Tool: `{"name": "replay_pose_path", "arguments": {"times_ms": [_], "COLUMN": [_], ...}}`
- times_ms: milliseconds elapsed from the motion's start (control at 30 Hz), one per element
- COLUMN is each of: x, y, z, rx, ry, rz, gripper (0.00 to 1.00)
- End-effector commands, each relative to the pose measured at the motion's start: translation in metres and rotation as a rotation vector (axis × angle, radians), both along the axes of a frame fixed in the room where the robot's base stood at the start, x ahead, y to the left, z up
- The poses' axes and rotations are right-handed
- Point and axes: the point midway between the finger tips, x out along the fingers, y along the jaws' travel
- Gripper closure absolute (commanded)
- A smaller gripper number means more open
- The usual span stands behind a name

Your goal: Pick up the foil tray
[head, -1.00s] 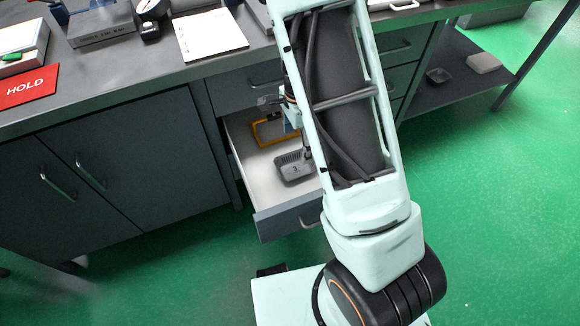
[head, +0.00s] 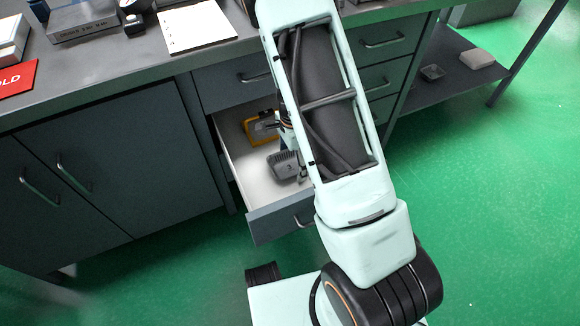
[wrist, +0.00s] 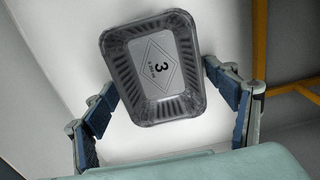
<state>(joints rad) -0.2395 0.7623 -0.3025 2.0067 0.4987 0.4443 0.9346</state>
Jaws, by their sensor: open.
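The foil tray (head: 284,166) is a small grey, ribbed tray with a "3" printed in a diamond on its floor. It lies in the open drawer. In the wrist view the tray (wrist: 165,108) is face up, slightly turned, in the upper middle. My gripper (wrist: 158,84) is open, one blue-padded finger on each side of the tray's lower part. I see no clear contact; the height between them is hard to tell. In the head view my arm hides the drawer's right side and most of the gripper.
A yellow frame-like object (head: 249,132) lies farther back in the drawer (head: 239,170), and shows at the right of the wrist view (wrist: 259,45). The drawer's front panel (head: 282,222) stands nearest. The worktop (head: 110,75) is above; bare white floor surrounds the tray.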

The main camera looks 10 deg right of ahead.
Motion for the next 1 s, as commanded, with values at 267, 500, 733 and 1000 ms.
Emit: {"name": "replay_pose_path", "arguments": {"times_ms": [267,500,733,1000], "x": [0.0,0.0,0.001,0.001], "y": [0.0,0.0,0.0,0.001], "z": [0.001,0.001,0.013,0.068], "rx": [0.0,0.0,0.0,0.001], "ry": [0.0,0.0,-0.002,-0.003], "rz": [0.0,0.0,0.0,0.001], "gripper": [0.4,0.41,0.41,0.41]}}
